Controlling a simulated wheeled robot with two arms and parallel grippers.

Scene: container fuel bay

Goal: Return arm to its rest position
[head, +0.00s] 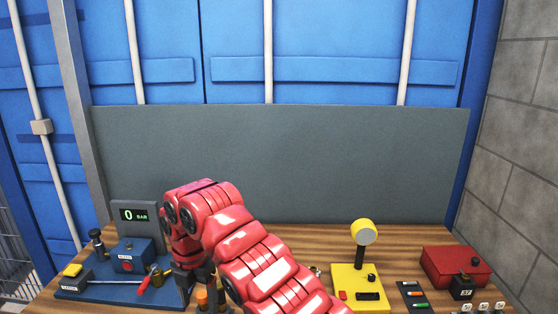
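My red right arm rises from the bottom edge, right of centre, and bends over to the left across the workbench (330,240). Its dark gripper (196,282) points down at the right edge of the blue board (105,291). The fingers are partly hidden by the arm. I cannot tell whether they are open or shut, or whether they hold anything. Small orange-topped items (203,298) show close by the fingers. My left gripper is not in view.
The blue board carries a blue box (133,262), a red-handled lever (146,283) and a yellow-topped block (72,270). A display (135,215) reads 0 BAR. To the right stand a yellow gauge stand (357,285) and a red box (452,266). A grey panel (290,160) stands behind.

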